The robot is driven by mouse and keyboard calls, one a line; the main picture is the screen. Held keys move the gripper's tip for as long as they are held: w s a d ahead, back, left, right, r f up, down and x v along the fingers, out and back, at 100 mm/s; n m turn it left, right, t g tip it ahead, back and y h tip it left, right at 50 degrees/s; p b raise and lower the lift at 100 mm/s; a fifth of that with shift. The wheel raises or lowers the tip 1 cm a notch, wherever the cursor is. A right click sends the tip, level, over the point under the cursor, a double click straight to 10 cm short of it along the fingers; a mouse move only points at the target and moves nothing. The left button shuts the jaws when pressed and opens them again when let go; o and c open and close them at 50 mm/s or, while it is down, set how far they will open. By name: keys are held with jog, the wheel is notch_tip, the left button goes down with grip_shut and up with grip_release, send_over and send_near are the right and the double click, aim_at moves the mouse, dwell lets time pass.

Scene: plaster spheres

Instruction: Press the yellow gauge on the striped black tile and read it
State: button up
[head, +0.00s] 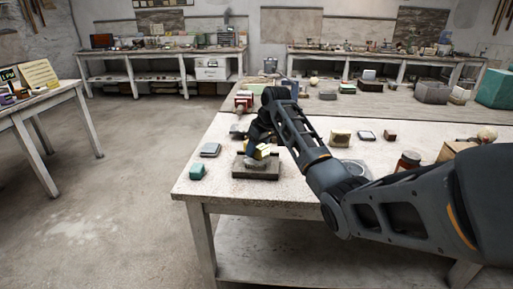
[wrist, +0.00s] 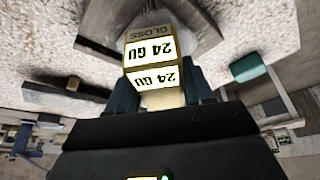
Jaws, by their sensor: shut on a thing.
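My gripper (wrist: 158,92) is shut on the yellow gauge (wrist: 150,58), with one dark finger on each side. The gauge shows "GLOSS" and two lit panels reading "24 GU", upside down in the wrist view. In the head view, my gripper (head: 260,146) holds the gauge (head: 262,152) low over a dark slab (head: 256,172) near the table's left front. A pale surface lies just beyond the gauge in the wrist view. I cannot tell contact for certain. Stripes on a black tile cannot be made out, as my gripper and the gauge cover much of the spot.
A teal block (head: 197,172) and a grey block (head: 210,150) stand left of the slab on the speckled table (head: 300,193). Small blocks (head: 340,137) and a dark red jar (head: 407,161) stand to the right. My arm crosses above the table's right part.

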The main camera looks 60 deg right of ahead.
jog(key=shift+r+p, duration=2.3)
jog(key=shift+r, duration=0.6)
